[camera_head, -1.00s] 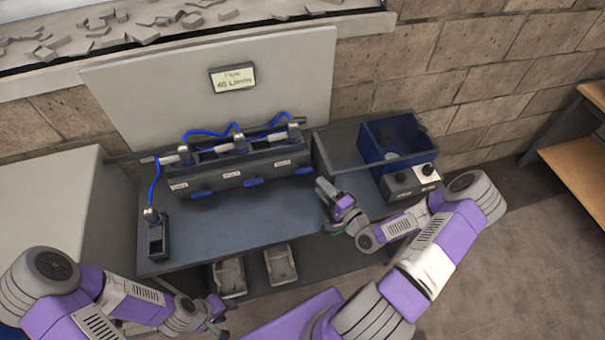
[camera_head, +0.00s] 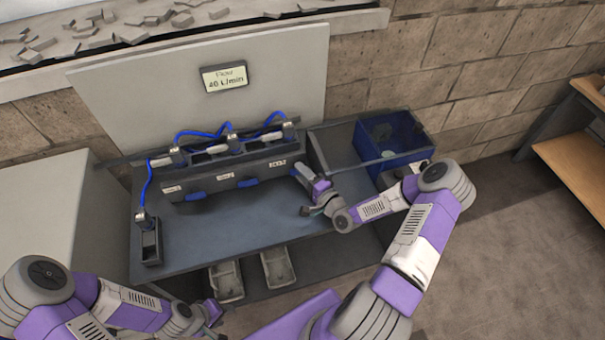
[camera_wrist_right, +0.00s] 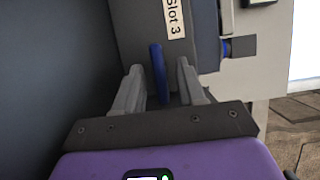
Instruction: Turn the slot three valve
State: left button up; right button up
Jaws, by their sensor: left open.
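The slot three valve is a blue lever (camera_wrist_right: 158,75) below the label "Slot 3" (camera_wrist_right: 174,18) in the right wrist view. In the head view it is mostly hidden behind my right gripper (camera_head: 298,176), at the right end of the dark rack (camera_head: 255,162). My right gripper (camera_wrist_right: 160,90) is open, with one finger on each side of the lever and a visible gap to both. My left gripper (camera_head: 217,314) is open and empty, low in front of the bench, away from the rack.
Two more blue levers, left (camera_head: 195,196) and middle (camera_head: 247,183), are on the rack front. Blue hoses run along its top, one to a small dark holder (camera_head: 151,243) on the bench. A blue bin (camera_head: 398,158) stands right. A sign (camera_head: 224,78) reads "Flow 40 L/min".

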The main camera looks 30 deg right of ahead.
jog(key=shift+c, duration=0.2)
grip_shut()
